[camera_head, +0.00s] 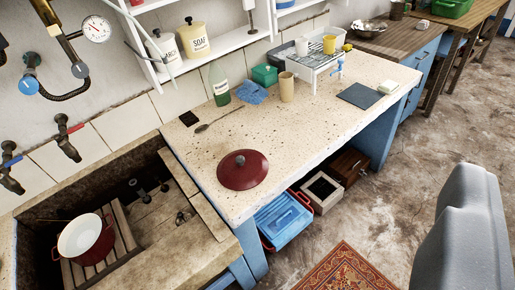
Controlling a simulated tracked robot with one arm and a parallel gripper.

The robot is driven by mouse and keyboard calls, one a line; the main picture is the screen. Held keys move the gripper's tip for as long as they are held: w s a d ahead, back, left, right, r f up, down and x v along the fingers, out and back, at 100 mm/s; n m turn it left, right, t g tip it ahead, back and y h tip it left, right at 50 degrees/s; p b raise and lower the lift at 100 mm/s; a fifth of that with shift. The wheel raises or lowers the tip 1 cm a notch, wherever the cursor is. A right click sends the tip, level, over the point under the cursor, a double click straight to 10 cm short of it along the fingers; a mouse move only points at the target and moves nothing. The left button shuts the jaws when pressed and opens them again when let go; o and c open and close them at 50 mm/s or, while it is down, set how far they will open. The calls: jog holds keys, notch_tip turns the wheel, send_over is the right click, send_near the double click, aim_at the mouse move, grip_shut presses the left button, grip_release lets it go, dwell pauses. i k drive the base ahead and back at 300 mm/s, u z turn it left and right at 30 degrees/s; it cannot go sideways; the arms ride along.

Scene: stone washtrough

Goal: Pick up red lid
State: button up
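The red lid (243,171) lies flat on the speckled stone counter (290,130), near its front left edge beside the trough. It is round and dark red, with a dark knob on top. A grey rounded shape (466,235) at the lower right looks like part of my gripper. No fingertips show, so I cannot tell whether it is open or shut. The grey part is apart from the lid, over the floor to its right.
A red pot with a white inside (86,238) stands on a wooden rack in the stone trough (200,262). Behind the lid are a wooden spoon (213,122), a green bottle (219,84), a blue cloth (251,92) and a tan cup (286,87).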

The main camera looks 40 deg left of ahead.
aim_at(242, 169)
jog(key=z, duration=0.05)
jog(key=i, duration=0.75)
jog(key=u, duration=1.85)
jog(key=i, duration=0.5)
jog(key=z, duration=0.05)
